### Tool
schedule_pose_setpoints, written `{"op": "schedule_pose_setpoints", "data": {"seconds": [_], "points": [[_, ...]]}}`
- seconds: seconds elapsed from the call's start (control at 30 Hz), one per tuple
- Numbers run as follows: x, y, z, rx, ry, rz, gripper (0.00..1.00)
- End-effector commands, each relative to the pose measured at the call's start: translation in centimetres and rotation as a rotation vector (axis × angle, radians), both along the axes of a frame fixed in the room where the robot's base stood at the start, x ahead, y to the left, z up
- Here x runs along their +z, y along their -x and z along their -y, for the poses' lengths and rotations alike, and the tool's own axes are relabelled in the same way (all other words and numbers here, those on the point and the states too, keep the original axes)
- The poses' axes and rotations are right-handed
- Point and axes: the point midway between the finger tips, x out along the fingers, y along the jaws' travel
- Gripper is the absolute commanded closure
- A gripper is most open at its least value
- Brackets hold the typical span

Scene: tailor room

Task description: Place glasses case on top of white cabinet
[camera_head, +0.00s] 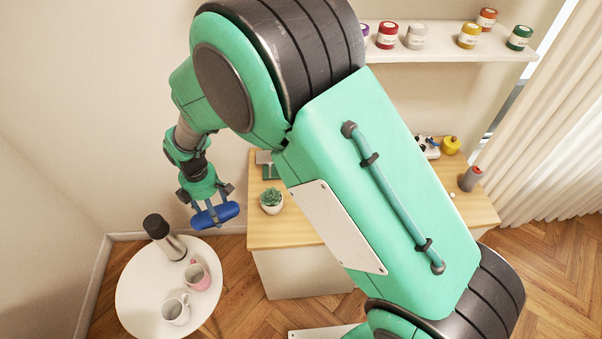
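My gripper (207,206) hangs at the left of the arm, in the air between the round white table and the wooden-topped furniture. It is shut on a blue elongated object, which looks like the glasses case (224,213). The case is held crosswise, slightly tilted, with its right end higher. A white cabinet body (303,272) shows under a light wooden top (265,235), below and to the right of my gripper. My arm hides much of this furniture, including the middle of its top.
The round white table (135,290) holds a dark-topped flask (165,238), a pink mug (197,275) and a white mug (176,309). A potted succulent (271,201) stands on the wooden top's left part. A shelf (450,54) holds several jars.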

Motion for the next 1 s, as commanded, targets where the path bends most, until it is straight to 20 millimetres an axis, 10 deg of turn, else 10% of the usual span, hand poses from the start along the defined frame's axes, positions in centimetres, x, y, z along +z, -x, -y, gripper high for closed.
{"op": "schedule_pose_setpoints", "data": {"seconds": [0.47,1.0], "points": [[0.2,-1.4,16.4,-0.131,0.002,-0.003,0.6],[0.0,2.8,32.5,-0.27,0.002,-0.007,0.6]]}}
